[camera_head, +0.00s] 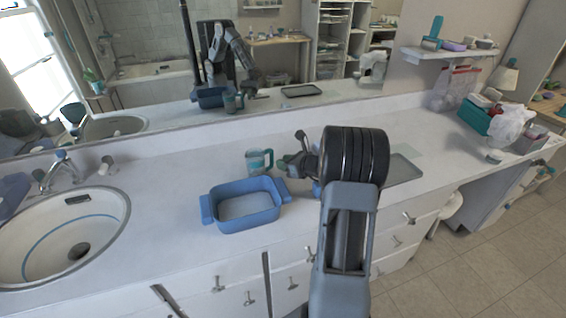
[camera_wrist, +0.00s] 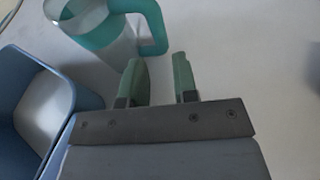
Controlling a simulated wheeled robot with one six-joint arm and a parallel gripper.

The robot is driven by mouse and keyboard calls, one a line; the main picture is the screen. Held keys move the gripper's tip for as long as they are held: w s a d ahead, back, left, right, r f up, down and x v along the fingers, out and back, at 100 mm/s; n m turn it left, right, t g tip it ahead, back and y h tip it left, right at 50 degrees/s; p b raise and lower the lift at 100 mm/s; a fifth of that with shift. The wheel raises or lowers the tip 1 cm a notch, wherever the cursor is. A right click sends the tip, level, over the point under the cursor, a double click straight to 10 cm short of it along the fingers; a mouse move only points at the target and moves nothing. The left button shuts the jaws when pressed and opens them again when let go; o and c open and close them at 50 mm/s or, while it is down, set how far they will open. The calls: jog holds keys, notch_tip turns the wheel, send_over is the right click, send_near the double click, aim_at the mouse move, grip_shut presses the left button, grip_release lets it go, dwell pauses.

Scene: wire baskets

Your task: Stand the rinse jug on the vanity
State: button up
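The rinse jug (camera_head: 256,163) is clear with a teal rim and a teal handle. It appears upright on the white vanity top (camera_head: 165,190), just behind a blue tub. In the wrist view the jug (camera_wrist: 110,38) is at the upper left, its handle pointing right. My gripper (camera_head: 284,163) is just right of the jug in the head view. In the wrist view my gripper (camera_wrist: 160,72) has its two green fingers apart, with nothing between them. The jug's handle lies just beyond the fingertips; I cannot tell whether they touch.
The blue tub (camera_head: 245,222) stands near the vanity's front edge, close to the jug. A sink (camera_head: 105,215) and faucet (camera_head: 60,165) are at the left. A grey tray (camera_head: 402,167) lies right of my arm. A mirror (camera_head: 250,60) stands behind the counter.

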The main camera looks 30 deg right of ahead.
jog(key=shift+p+v, duration=0.55)
jog(key=shift+v, duration=1.55)
jog(key=shift+s, duration=0.1)
